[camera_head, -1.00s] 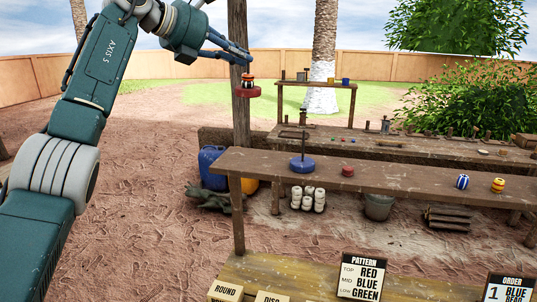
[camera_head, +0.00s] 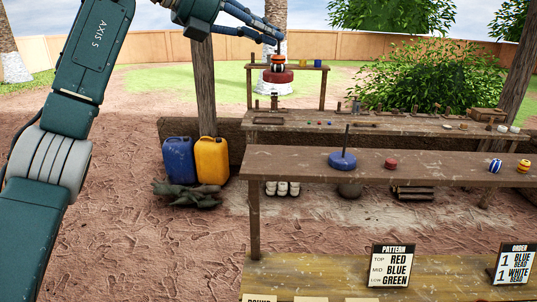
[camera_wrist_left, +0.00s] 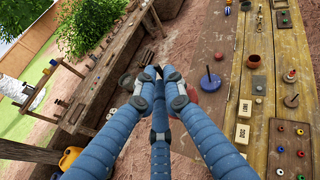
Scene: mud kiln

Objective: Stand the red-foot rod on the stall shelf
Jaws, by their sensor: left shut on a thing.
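My left gripper (camera_head: 275,36) is shut at the top of the red-foot rod. It holds the rod upright in the air, with the round red foot (camera_head: 278,77) below and an orange, black and white banded part (camera_head: 278,63) just above it. The gripper hides the rod's top. The stall shelf (camera_head: 440,165) is the long wooden plank to the lower right, apart from the rod. In the left wrist view the fingers (camera_wrist_left: 153,74) are closed together, and part of the red foot (camera_wrist_left: 214,102) shows behind them. My right gripper is not in view.
On the shelf stand a blue-foot rod (camera_head: 342,160), a red bead (camera_head: 390,164), a blue-white bead (camera_head: 495,167) and a yellow banded bead (camera_head: 523,166). Bare shelf lies between the red and blue-white beads. Pattern (camera_head: 390,266) and order (camera_head: 515,265) cards stand in front.

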